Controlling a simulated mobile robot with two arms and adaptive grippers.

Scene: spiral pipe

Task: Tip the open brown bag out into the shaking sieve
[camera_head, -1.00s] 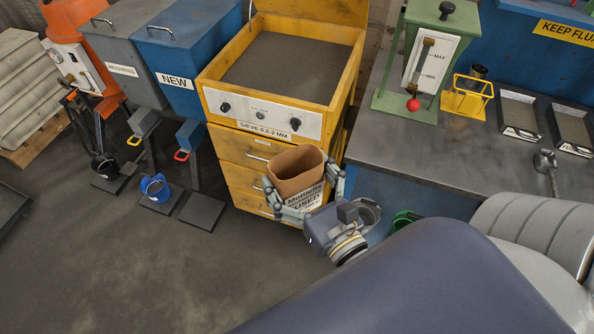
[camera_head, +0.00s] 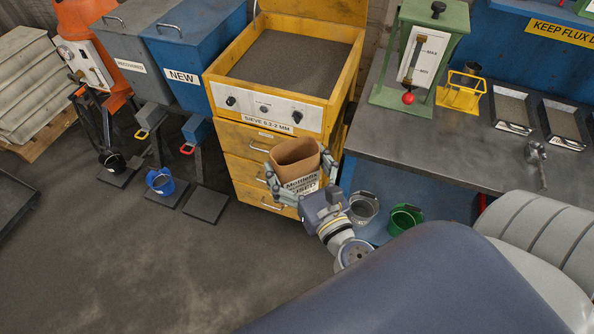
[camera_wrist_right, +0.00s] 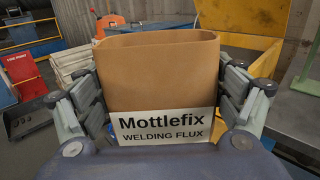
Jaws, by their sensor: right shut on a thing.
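The open brown bag (camera_head: 296,156), labelled Mottlefix, is upright in my right gripper (camera_head: 304,180). In the right wrist view the bag (camera_wrist_right: 160,75) stands between the two fingers of the gripper (camera_wrist_right: 160,108), which is shut on its sides. The bag's contents are hidden from the wrist camera, and in the head view I cannot tell them. The yellow sieve (camera_head: 347,75) is a cabinet with an open tray of grey grains on top. The bag is in front of its drawers, lower in the picture than the tray. My left gripper is not in view.
A grey hopper (camera_head: 120,45) and a blue NEW hopper (camera_head: 190,50) stand left of the sieve. A workbench (camera_head: 420,150) with a green gauge stand (camera_head: 423,60) is at right. Grey (camera_head: 363,208) and green (camera_head: 404,219) buckets are below it.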

